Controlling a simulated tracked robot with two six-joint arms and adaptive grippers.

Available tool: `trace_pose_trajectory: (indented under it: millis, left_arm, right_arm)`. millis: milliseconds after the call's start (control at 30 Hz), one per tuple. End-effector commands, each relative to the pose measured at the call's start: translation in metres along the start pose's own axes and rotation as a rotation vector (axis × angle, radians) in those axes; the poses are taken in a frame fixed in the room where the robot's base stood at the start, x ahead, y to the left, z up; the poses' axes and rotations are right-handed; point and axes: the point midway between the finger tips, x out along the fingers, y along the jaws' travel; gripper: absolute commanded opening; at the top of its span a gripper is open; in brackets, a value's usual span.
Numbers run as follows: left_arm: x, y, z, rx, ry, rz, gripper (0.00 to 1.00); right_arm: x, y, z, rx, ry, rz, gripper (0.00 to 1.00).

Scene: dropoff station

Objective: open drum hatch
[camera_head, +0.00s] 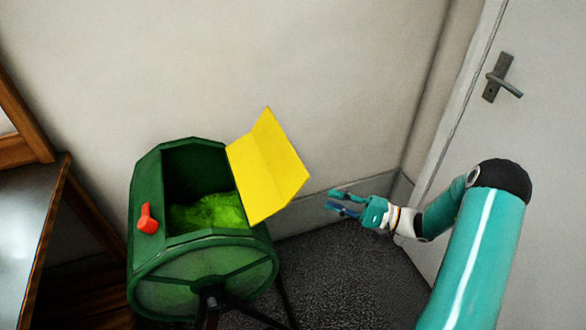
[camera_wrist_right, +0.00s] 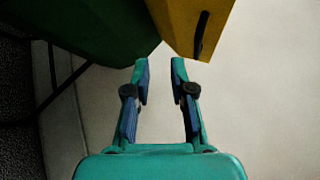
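The green drum (camera_head: 205,262) stands on a dark stand left of centre in the head view. Its yellow hatch (camera_head: 268,165) is swung open to the right, and bright green material (camera_head: 208,213) shows inside. My right gripper (camera_head: 336,201) is to the right of the hatch, apart from it, with its fingers pointing left. In the right wrist view the gripper (camera_wrist_right: 159,68) is open with nothing between its fingers. The hatch (camera_wrist_right: 190,22), with a dark handle, and the drum (camera_wrist_right: 90,28) are beyond the fingertips. My left gripper is not in view.
A red knob (camera_head: 148,219) sits on the drum's left side. A dark table (camera_head: 25,225) stands at the far left. The wall is behind the drum, and a door with a handle (camera_head: 502,78) is at the right. Grey carpet (camera_head: 345,270) is clear between drum and arm.

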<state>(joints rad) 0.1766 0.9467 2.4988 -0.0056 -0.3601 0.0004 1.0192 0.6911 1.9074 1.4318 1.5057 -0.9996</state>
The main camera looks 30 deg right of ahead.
Motion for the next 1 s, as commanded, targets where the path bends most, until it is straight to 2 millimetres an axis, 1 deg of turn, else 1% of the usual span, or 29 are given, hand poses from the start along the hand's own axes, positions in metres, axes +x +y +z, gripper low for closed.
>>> trace_pose_trajectory:
  millis: [33,100,167,267,367,467,800,1000]
  left_arm:
    - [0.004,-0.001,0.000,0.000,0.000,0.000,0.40]
    - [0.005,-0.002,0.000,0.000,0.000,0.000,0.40]
    - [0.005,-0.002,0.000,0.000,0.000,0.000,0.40]
    - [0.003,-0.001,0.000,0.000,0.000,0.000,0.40]
    - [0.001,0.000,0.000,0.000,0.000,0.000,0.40]
    - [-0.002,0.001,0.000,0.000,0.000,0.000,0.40]
    - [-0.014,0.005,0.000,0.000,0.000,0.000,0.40]
    - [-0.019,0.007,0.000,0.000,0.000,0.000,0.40]
  right_arm:
    - [-0.012,-0.014,-0.011,-0.046,0.034,-0.060,0.24]
    - [-0.022,-0.030,-0.018,-0.091,0.061,-0.117,0.24]
    - [-0.025,-0.038,-0.021,-0.111,0.074,-0.145,0.24]
    - [-0.020,-0.044,-0.022,-0.122,0.078,-0.158,0.24]
    - [-0.008,-0.046,-0.022,-0.120,0.075,-0.157,0.24]
    - [0.010,-0.049,-0.023,-0.118,0.073,-0.156,0.24]
    - [0.083,-0.060,-0.027,-0.117,0.072,-0.154,0.24]
    - [0.117,-0.065,-0.030,-0.116,0.074,-0.154,0.24]
